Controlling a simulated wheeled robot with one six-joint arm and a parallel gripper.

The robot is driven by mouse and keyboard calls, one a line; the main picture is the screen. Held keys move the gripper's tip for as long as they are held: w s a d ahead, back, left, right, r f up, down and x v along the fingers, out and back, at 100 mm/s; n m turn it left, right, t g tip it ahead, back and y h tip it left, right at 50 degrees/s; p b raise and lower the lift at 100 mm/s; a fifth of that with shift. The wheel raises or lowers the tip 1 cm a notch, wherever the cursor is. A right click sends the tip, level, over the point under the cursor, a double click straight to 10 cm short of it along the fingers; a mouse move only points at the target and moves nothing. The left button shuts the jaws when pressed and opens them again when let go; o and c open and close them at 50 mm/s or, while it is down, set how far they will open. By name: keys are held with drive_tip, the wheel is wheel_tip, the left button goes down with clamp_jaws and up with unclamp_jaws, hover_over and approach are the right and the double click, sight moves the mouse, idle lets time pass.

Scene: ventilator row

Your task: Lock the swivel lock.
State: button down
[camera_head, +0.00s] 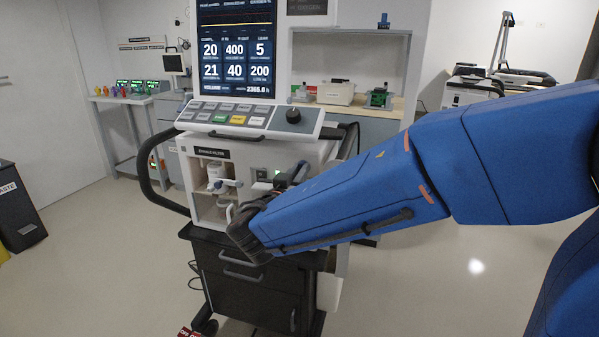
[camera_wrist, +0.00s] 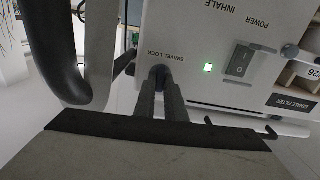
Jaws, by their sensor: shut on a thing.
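The ventilator (camera_head: 252,152) stands in front of me with its lit screen and control panel. In the wrist view, the label "SWIVEL LOCK" is on its white panel (camera_wrist: 205,22), and the dark swivel lock (camera_wrist: 158,72) is just beside that label. My gripper (camera_wrist: 160,82) is shut on the swivel lock, its two fingers hiding much of it. I cannot tell which way the lock is turned. In the head view, my blue arm reaches in from the right, and the lock is hidden or too small to make out.
A power switch (camera_wrist: 238,62) and a green light (camera_wrist: 208,67) sit right of the lock. A thick dark handle (camera_wrist: 62,65) curves close by at left. Dark drawers (camera_head: 255,285) are below. Open floor (camera_head: 430,285) lies to the right.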

drive_tip(key=shift+a+f+n, duration=0.15)
drive_tip(key=shift+n, duration=4.15)
drive_tip(key=shift+a+f+n, duration=0.1)
drive_tip(key=shift+n, duration=4.2)
drive_tip(key=c, duration=1.8)
unclamp_jaws()
drive_tip(key=v, duration=1.7)
drive_tip(key=shift+s+r, duration=0.1)
drive_tip(key=shift+s, duration=0.05)
